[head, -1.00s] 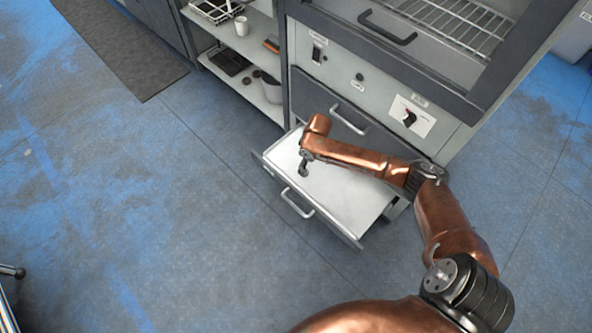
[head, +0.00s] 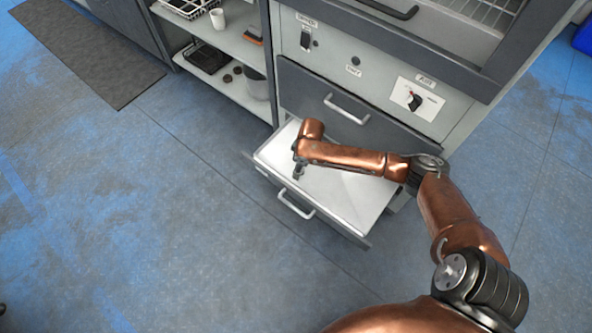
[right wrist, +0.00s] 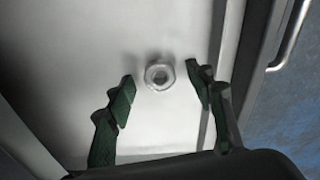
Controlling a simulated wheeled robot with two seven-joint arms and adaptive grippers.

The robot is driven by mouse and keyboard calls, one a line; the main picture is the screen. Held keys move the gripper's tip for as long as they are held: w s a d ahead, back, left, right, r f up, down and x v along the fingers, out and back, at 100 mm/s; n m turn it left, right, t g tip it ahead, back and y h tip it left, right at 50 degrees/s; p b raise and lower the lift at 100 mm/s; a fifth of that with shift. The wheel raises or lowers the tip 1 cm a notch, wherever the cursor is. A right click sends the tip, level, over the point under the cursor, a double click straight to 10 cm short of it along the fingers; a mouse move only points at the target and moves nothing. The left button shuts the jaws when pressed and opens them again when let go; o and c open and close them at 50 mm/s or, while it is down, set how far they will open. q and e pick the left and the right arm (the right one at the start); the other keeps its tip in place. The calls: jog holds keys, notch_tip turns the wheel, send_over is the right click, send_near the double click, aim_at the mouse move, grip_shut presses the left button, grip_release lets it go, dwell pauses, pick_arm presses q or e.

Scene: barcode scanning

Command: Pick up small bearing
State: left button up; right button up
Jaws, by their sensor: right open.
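A small silver ring-shaped bearing (right wrist: 159,74) lies on the bare floor of the open drawer (right wrist: 60,45) in the right wrist view. My right gripper (right wrist: 157,82) is open, with one green finger on each side of the bearing and a gap to both; I cannot tell its height above it. In the head view my right gripper (head: 298,172) hangs over the left part of the open drawer (head: 345,195), and the bearing cannot be made out there. My left gripper is not in view.
The drawer's front handle (head: 296,204) faces the open floor. A shut drawer (head: 345,105) is just above. To the left is a shelf (head: 235,88) with a white cup (head: 217,19), a grey bin (head: 257,84) and small dark discs. The blue-grey floor in front is clear.

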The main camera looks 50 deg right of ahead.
jog(key=shift+f, duration=0.15)
jog(key=shift+c, duration=0.6)
jog(key=c, duration=1.2)
